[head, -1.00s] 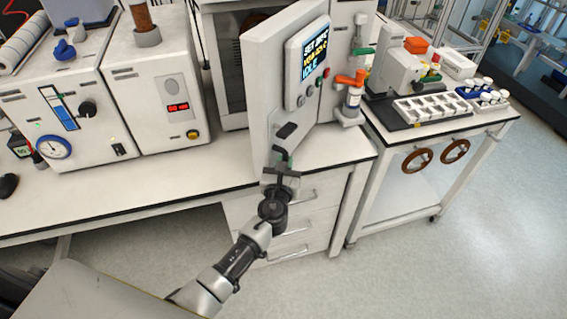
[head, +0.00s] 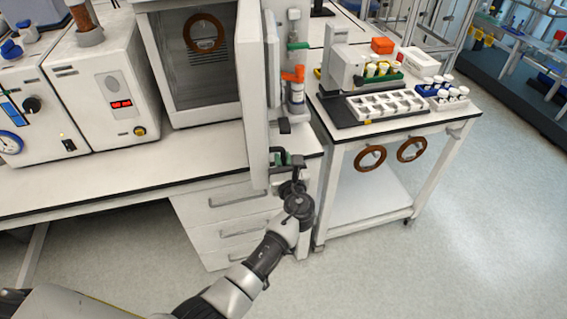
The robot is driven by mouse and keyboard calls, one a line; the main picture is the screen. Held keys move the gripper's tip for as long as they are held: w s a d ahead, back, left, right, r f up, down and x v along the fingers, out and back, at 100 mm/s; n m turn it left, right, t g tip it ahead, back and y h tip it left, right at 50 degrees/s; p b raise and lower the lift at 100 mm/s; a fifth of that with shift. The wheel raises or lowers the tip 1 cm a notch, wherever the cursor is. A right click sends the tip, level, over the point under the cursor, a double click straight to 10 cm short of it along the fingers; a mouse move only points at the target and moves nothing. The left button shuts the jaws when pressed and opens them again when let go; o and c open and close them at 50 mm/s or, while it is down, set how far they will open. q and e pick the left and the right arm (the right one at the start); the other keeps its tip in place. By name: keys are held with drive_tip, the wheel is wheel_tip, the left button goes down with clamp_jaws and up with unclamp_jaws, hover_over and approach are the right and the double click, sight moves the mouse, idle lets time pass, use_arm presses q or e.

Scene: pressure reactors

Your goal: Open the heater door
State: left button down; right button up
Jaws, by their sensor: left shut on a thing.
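The heater (head: 183,8) is the white cabinet at the top centre of the head view. Its door (head: 253,95) stands swung out towards me and is seen nearly edge-on, so its display is hidden. The dark interior (head: 203,60) shows, with a brown ring inside. My left gripper (head: 288,163) is at the lower edge of the door, shut on the dark door handle, which its fingers partly hide. My right gripper is out of the view.
White instruments (head: 105,80) stand left on the bench (head: 120,175). Right of the door are a bottle with an orange cap (head: 297,90) and a cart (head: 345,135) with a vial rack (head: 385,103). Drawers (head: 225,230) sit below the bench. The floor at right is clear.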

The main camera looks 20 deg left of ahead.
use_arm(q)
drive_tip(key=shift+a+r, duration=0.1)
drive_tip(key=shift+r, duration=0.05)
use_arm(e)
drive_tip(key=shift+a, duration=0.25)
use_arm(q)
drive_tip(key=shift+a, duration=0.1)
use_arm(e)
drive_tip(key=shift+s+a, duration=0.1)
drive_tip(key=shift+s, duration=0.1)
use_arm(q)
drive_tip(key=c, duration=1.4)
unclamp_jaws()
drive_tip(key=shift+w, duration=0.15)
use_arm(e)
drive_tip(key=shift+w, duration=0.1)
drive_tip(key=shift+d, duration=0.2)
